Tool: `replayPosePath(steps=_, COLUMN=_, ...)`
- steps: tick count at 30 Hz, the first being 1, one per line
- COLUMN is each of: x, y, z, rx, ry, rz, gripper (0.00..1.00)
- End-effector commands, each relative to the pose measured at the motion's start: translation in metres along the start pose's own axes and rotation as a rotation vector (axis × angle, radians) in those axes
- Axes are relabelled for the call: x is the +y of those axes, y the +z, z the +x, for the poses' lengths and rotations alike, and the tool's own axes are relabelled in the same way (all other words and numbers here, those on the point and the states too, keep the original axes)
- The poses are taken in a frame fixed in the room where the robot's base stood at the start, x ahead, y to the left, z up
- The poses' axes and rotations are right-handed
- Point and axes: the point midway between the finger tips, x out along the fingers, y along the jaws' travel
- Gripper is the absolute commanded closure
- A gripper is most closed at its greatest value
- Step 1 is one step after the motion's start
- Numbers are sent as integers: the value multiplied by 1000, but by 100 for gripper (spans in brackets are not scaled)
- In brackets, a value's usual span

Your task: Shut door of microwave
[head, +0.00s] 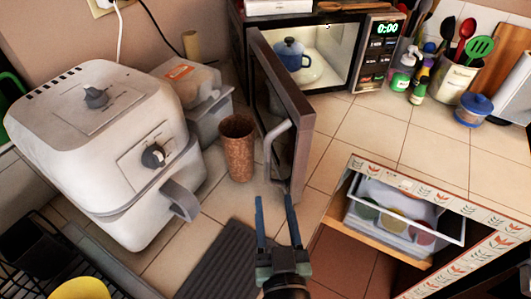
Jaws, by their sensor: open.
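The microwave (376,52) stands against the back wall at the upper middle, its clock showing 0:00. Its dark door (284,95) is swung wide open toward me, hinged at the left, with a grey curved handle (276,150) on the face turned to the left. Inside the lit cavity is a blue lidded pot (290,56). My gripper (274,203) is in the lower middle, open and empty. Its two fingers point toward the lower end of the door; I cannot tell whether they touch it.
A brown cup (236,148) stands just left of the door. A large white air fryer (105,150) fills the left, with a plastic container (206,95) behind it. Bottles (405,72) and a utensil crock (459,80) stand right of the microwave. An open drawer (405,213) is at lower right. Tiled counter before the microwave is clear.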

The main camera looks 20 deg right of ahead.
Motion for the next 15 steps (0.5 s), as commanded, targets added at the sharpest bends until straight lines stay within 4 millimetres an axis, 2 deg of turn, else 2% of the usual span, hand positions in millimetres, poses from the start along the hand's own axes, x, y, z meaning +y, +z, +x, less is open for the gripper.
replayPosePath(steps=15, x=-1, y=-3, z=86, rx=3, ry=-2, rz=1, gripper=49)
